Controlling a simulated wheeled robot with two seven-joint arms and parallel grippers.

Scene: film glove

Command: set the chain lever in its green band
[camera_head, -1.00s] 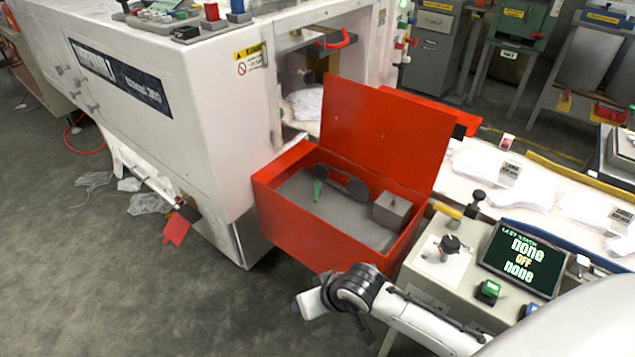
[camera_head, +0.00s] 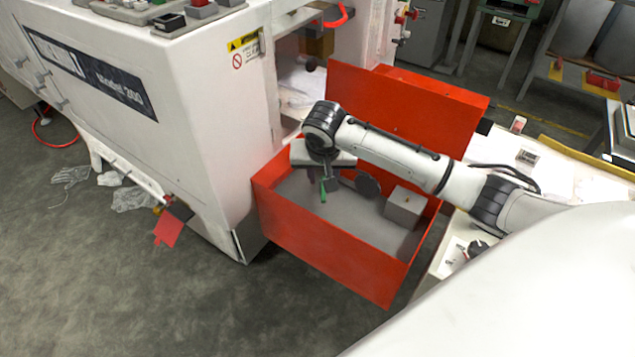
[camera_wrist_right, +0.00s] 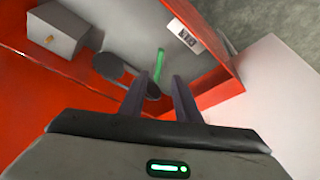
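A green lever (camera_head: 323,191) stands inside the open red box (camera_head: 335,265); it also shows in the right wrist view (camera_wrist_right: 160,62). My right gripper (camera_head: 312,178) points down into the box close to the lever. In the right wrist view its two fingers (camera_wrist_right: 160,80) are apart with nothing gripped, and the lever is just beyond their tips. I cannot make out a green band. My left gripper is not in view.
A grey block (camera_head: 404,207) sits in the box's right part. The white machine (camera_head: 190,90) borders the box on the left.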

